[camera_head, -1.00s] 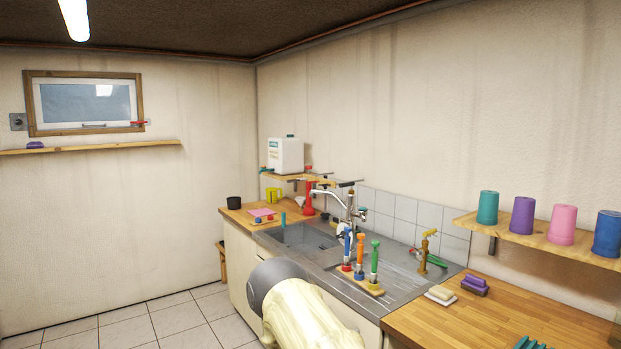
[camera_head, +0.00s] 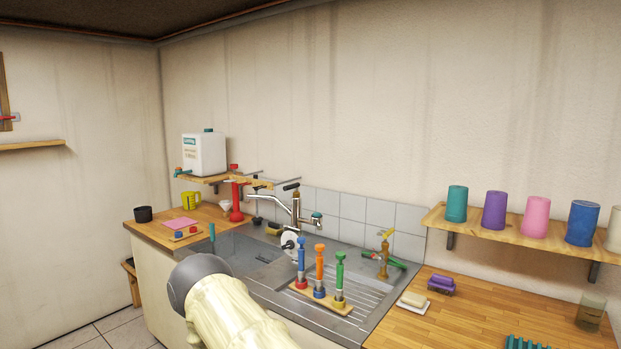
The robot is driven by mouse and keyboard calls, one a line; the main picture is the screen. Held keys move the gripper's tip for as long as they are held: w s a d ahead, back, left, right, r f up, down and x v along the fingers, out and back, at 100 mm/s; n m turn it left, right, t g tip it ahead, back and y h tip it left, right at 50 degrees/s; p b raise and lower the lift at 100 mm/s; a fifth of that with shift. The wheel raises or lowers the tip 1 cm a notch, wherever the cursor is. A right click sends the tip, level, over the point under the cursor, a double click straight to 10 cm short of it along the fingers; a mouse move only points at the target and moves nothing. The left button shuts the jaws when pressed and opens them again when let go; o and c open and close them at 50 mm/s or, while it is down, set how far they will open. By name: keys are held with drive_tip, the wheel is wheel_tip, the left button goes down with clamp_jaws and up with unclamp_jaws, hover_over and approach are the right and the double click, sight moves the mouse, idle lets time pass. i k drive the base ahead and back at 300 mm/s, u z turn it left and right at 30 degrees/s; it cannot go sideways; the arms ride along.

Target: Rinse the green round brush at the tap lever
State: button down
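A green-handled item (camera_head: 340,272) stands upright in a wooden rack (camera_head: 325,302) on the drainer, right of blue and orange ones. Another green item (camera_head: 396,262) lies behind it, beside a brass tap (camera_head: 384,262) with a yellow lever (camera_head: 387,234). I cannot tell which green item is the round brush. A chrome mixer tap (camera_head: 295,208) with a dark-ended lever (camera_head: 291,186) stands behind the sink basin (camera_head: 232,246). My pale arm shows at the lower front, before the counter; my gripper is not in view.
A shelf (camera_head: 520,232) with several coloured cups hangs at the right. The wooden counter (camera_head: 440,320) below holds a soap dish (camera_head: 413,301) and purple sponge (camera_head: 441,284). A white canister (camera_head: 204,154) stands on the back-left shelf. Floor (camera_head: 115,330) shows clear at lower left.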

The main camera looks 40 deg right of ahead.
sight(291, 186)
drive_tip(key=z, duration=0.7)
drive_tip(key=i, duration=0.7)
drive_tip(key=z, duration=0.8)
